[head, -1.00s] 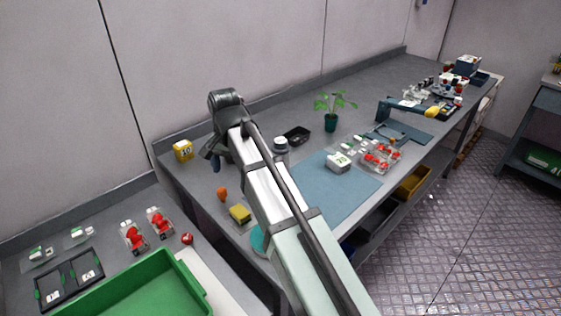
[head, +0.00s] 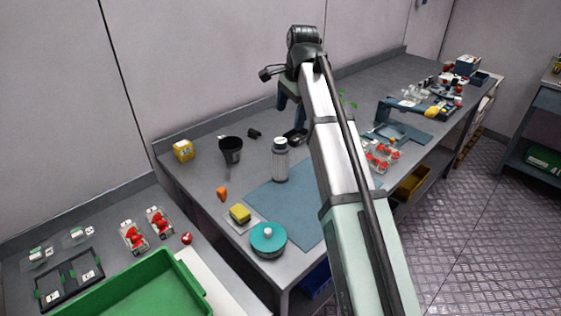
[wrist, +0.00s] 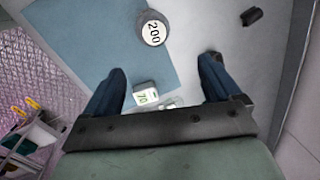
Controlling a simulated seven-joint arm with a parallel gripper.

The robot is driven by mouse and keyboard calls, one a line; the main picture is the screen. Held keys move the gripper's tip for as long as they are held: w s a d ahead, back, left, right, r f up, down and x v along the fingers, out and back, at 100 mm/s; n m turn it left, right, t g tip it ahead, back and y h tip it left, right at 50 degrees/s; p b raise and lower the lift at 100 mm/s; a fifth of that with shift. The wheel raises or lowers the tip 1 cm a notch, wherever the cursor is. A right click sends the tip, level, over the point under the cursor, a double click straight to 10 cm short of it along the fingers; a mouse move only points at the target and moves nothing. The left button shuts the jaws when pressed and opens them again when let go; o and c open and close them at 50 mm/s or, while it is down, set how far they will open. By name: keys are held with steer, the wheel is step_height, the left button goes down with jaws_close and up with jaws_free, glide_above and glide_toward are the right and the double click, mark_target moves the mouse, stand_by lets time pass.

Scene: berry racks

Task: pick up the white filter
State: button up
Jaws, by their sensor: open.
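The likely white filter is a ribbed pale grey cylinder (head: 280,160) with a white top. It stands upright on the bench by the far left corner of the blue mat. In the wrist view its round white top (wrist: 153,28) reads "200", beyond my fingertips. My gripper (head: 290,108) is behind and above it, pointing down. In the wrist view my gripper (wrist: 163,66) is open, its two blue fingers apart and empty. A white box marked "70" (wrist: 146,95) shows below, between the fingers; my arm hides it in the head view.
A black cup (head: 231,152), a small black piece (head: 254,133) and a dark tray (head: 293,136) stand near the cylinder. A teal lidded pot (head: 268,240), yellow sponge (head: 240,213) and orange item (head: 222,194) are nearer. The blue mat (head: 270,193) is clear at left.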

mark_target(280, 150)
steer(key=shift+s+a+f+m+g, duration=0.1)
steer(key=shift+a+f+m, duration=0.4)
steer(key=shift+f+m, duration=1.35)
steer(key=shift+s+a+f+m+g, duration=0.1)
steer(key=shift+a+f+m, duration=0.6)
steer(key=shift+f, duration=1.9)
steer(key=shift+s+a+f+m+g, duration=0.1)
steer(key=shift+a+f+m, duration=0.15)
steer(key=shift+f+m, duration=1.7)
steer(key=shift+f+n, duration=0.25)
steer(key=shift+n, duration=0.05)
steer(key=c, duration=1.2)
